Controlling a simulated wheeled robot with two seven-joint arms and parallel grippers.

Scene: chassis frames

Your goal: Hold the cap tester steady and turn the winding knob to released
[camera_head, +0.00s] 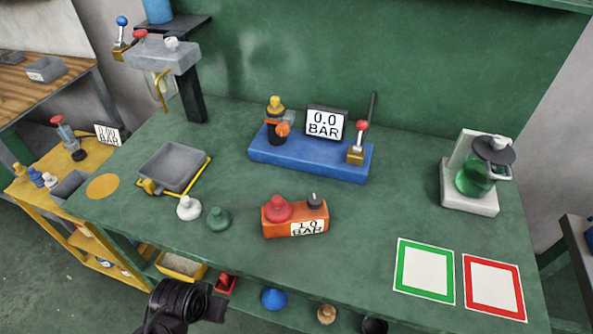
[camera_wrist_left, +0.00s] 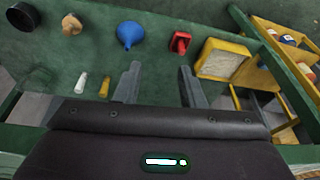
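A small orange box (camera_head: 295,215) lies on the green bench, near the front middle. It carries a red knob (camera_head: 278,208), a small black knob (camera_head: 315,200) and a BAR label on its front. Behind it stands a blue base (camera_head: 310,158) with a 0.0 BAR display (camera_head: 325,123), a red-tipped lever (camera_head: 358,143) and an orange knob (camera_head: 283,129). I cannot tell for certain which is the cap tester. My left gripper (camera_wrist_left: 158,80) is open and empty; its arm shows in the head view at the bench's front edge, apart from both devices. My right gripper is out of view.
White (camera_head: 188,208) and green (camera_head: 218,218) caps and a grey tray (camera_head: 172,167) lie left of the orange box. Green (camera_head: 425,270) and red (camera_head: 493,287) framed squares lie front right. A flask of green liquid (camera_head: 476,180) stands at right. The bench between is clear.

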